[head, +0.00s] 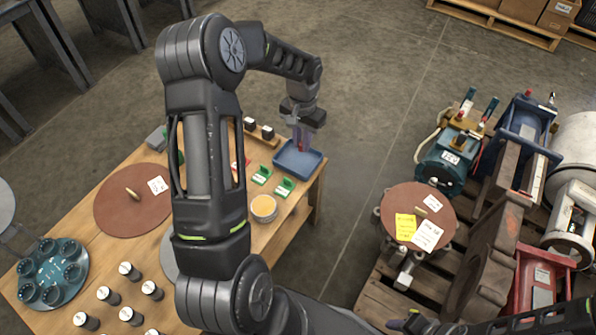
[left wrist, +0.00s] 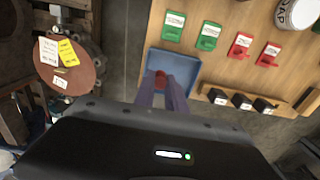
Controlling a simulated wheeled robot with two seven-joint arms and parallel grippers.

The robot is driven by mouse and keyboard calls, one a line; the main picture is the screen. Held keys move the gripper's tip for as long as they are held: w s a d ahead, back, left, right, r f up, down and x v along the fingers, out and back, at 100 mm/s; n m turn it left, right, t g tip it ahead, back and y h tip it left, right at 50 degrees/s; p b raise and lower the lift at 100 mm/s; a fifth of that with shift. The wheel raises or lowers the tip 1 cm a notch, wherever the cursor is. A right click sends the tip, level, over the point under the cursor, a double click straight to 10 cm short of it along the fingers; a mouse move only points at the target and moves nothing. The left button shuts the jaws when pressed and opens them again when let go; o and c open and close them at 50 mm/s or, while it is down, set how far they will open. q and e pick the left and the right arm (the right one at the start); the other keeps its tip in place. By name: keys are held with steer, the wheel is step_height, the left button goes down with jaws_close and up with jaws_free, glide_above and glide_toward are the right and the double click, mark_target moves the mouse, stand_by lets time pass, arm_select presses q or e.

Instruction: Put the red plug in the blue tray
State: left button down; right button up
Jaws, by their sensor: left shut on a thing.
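My left gripper (head: 301,141) points down over the blue tray (head: 291,168) at the table's far right corner. In the left wrist view, its two purple fingers (left wrist: 166,93) are shut on the red plug (left wrist: 160,78), which shows as a small red end between the fingertips. The blue tray (left wrist: 182,62) lies behind them in that view. The plug is over the tray; whether it touches the tray floor I cannot tell. Part of my right arm shows at the bottom right of the head view, and the state of its gripper is unclear.
Green-based labelled holders (head: 285,187) and a round tub (head: 264,208) stand near the tray. A wooden rack (left wrist: 290,103) with black blocks is beside it. A brown disc (head: 132,200) lies on the table. A loaded pallet (head: 372,300) stands to the right, across clear floor.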

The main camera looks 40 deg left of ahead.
arm_select(q)
steer(key=shift+a, duration=0.1)
steer(key=shift+f+b, duration=0.45)
steer(key=shift+f, duration=2.65)
steer(key=shift+f+b, duration=0.4)
steer(key=shift+f, duration=1.5)
steer(key=shift+f, duration=0.1)
steer(key=c, duration=1.6)
jaws_free()
steer(key=shift+c, duration=0.2)
